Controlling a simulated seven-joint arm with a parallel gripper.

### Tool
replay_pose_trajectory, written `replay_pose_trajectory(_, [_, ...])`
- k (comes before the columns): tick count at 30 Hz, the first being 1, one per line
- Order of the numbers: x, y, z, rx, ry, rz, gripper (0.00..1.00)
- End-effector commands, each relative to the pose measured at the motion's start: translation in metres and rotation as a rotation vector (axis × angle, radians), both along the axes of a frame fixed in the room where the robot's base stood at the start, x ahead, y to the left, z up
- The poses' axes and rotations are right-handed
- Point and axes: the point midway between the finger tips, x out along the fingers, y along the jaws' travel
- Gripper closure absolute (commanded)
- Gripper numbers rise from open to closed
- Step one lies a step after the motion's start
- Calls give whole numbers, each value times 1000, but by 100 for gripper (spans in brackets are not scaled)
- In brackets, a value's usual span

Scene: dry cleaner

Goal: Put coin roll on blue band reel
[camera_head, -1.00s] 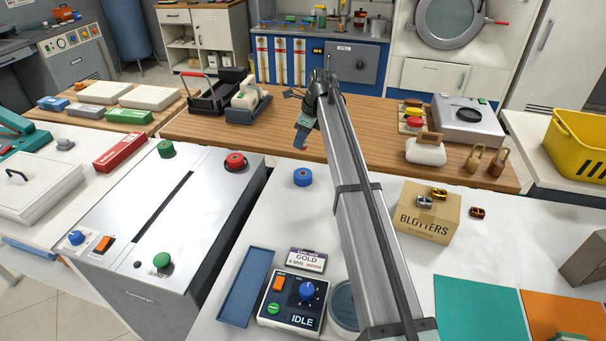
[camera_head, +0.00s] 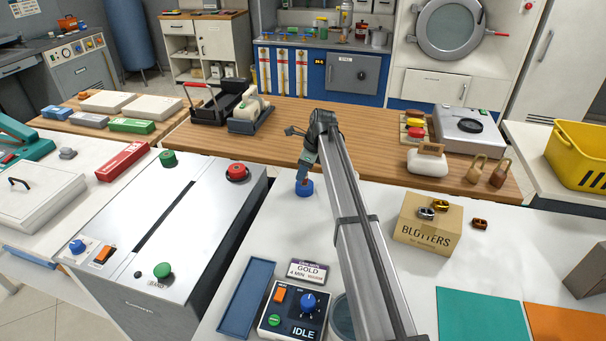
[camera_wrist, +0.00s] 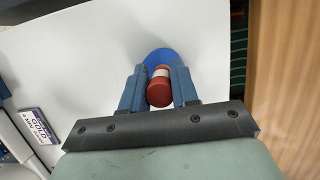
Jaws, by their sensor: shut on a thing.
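The coin roll (camera_wrist: 158,95) is a short red cylinder with a white band, seen end-on in the wrist view. My gripper (camera_wrist: 158,90) is shut on it, one blue-grey finger on each side. The blue band reel (camera_wrist: 159,55) lies on the white counter directly beyond the roll and is partly covered by the roll and fingers. In the head view my gripper (camera_head: 303,180) points down just over the reel (camera_head: 304,191). I cannot tell whether the roll touches the reel.
A blue tray (camera_head: 246,300), a GOLD sign (camera_head: 308,271) and a timer box (camera_head: 293,309) are nearer on the counter. A BLOTTERS carton (camera_head: 427,226) stands to the right. A metal-topped machine (camera_head: 190,210) is left. White counter (camera_head: 272,225) around the reel is clear.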

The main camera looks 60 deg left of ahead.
Motion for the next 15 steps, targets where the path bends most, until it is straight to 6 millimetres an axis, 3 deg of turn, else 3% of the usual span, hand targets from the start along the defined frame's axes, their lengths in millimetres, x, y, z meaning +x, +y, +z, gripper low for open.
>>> replay_pose_trajectory(3, [0,0,-12,0,0,0,100])
replay_pose_trajectory(15, [0,0,-15,1,0,0,100])
